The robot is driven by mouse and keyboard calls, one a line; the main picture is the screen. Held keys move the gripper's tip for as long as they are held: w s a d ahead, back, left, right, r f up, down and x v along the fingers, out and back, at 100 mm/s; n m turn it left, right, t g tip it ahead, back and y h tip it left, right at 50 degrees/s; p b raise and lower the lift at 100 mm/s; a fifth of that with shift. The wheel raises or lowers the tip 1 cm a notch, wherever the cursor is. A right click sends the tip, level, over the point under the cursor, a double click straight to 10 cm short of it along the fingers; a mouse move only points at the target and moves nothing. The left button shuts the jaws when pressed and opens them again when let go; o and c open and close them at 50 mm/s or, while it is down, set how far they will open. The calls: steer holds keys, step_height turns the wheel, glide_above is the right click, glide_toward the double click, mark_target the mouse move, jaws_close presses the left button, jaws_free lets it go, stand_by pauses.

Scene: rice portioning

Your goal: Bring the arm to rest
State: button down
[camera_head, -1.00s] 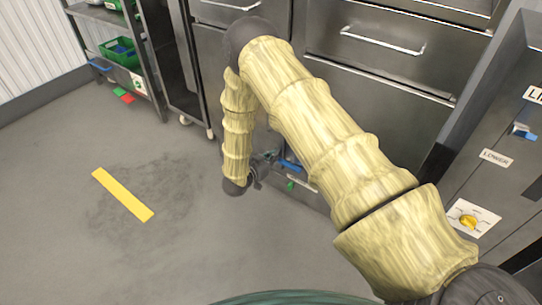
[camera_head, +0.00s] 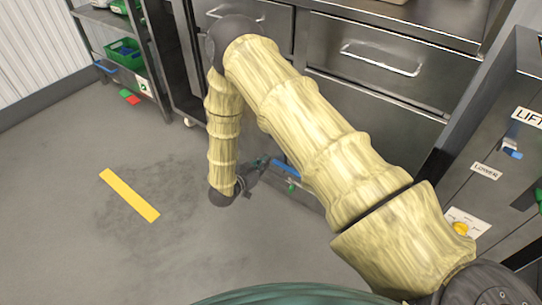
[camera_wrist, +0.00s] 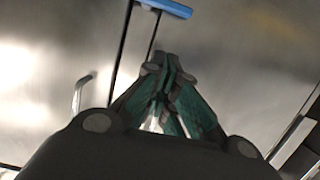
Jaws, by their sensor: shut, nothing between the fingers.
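My arm, in a pale yellow ribbed sleeve, reaches across the head view and bends down at the elbow. My gripper (camera_head: 260,166) hangs low in front of the steel drawer fronts, small and partly unclear in that view. In the wrist view my gripper (camera_wrist: 168,66) has its fingers together, with nothing seen between them. Its fingertips point toward a blue-topped bar (camera_wrist: 166,7). I cannot tell whether they touch it.
Steel drawers (camera_head: 375,100) stand behind my arm. A shelf rack with a green bin (camera_head: 122,52) stands at the back left. The floor around the yellow strip (camera_head: 129,195) is clear.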

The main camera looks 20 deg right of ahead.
steer(key=shift+v, duration=1.3)
steer(key=s+f+n+g+y, duration=0.1)
steer(key=s+f+n+y, duration=0.3)
steer(key=s+f, duration=0.3)
steer(key=s+f+n+y, duration=0.4)
steer(key=s+f+y, duration=0.1)
steer(key=s, duration=0.5)
steer(key=s+a+r+n+g+y, duration=0.1)
steer(key=s+a+n+g+y, duration=0.15)
steer(key=s, duration=0.95)
steer(key=s+a+n+g+y, duration=0.15)
steer(key=s+g, duration=0.25)
steer(key=s, duration=0.7)
step_height(320, 180, up, 32)
steer(key=p, duration=3.2)
steer(key=shift+d, duration=0.2)
